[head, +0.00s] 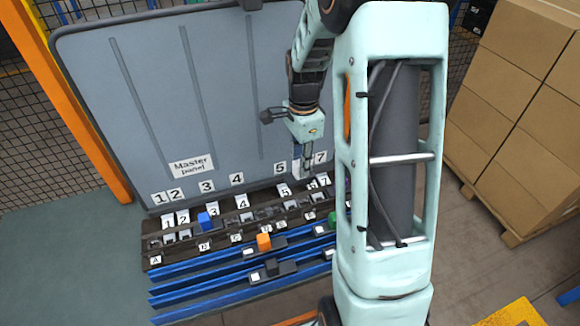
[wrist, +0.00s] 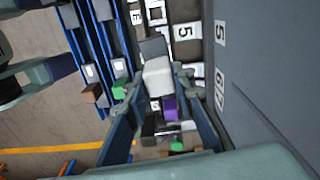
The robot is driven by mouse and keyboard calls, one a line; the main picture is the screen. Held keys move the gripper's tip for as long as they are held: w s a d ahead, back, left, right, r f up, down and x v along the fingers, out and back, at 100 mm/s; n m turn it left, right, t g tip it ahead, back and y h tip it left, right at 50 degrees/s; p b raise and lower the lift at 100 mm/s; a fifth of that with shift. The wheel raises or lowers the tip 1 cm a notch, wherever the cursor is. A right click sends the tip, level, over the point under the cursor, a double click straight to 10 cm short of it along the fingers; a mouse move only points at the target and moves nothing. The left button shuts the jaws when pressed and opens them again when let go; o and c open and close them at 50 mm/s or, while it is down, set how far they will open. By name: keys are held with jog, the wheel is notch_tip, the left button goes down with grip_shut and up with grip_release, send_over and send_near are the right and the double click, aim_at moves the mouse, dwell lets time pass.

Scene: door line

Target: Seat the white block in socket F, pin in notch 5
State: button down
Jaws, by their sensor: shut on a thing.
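The white block (wrist: 157,80) is between the fingers of my gripper (wrist: 152,100) in the wrist view, and the gripper is shut on it. A grey piece (wrist: 153,47) shows against one end of the block; I cannot tell whether it is part of it. In the head view my gripper (head: 304,165) is over the right part of the dark socket rail (head: 225,222), in front of the panel. A "5" tag (wrist: 184,31) and an "E" tag (wrist: 137,17) show beside the block. Socket F and its notch 5 cannot be made out; the block and fingers cover part of the rail.
A blue block (head: 205,221) stands on the rail. An orange block (head: 264,242) and a black block (head: 271,267) sit on the blue rails in front. A purple piece (wrist: 170,107) is close to the white block. The grey master panel (head: 160,110) rises behind.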

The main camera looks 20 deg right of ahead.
aim_at(300, 181)
jog(key=shift+w+d+m, duration=0.1)
jog(key=shift+m, duration=0.4)
jog(key=shift+f, duration=0.2)
jog(key=shift+f+b, duration=2.15)
jog(key=shift+f, duration=0.95)
jog(key=shift+f+b, duration=0.3)
jog(key=shift+b, duration=0.35)
jog(key=shift+f, duration=0.15)
jog(key=shift+f+b, duration=1.65)
jog(key=shift+f, duration=0.55)
jog(key=c, duration=1.6)
grip_release()
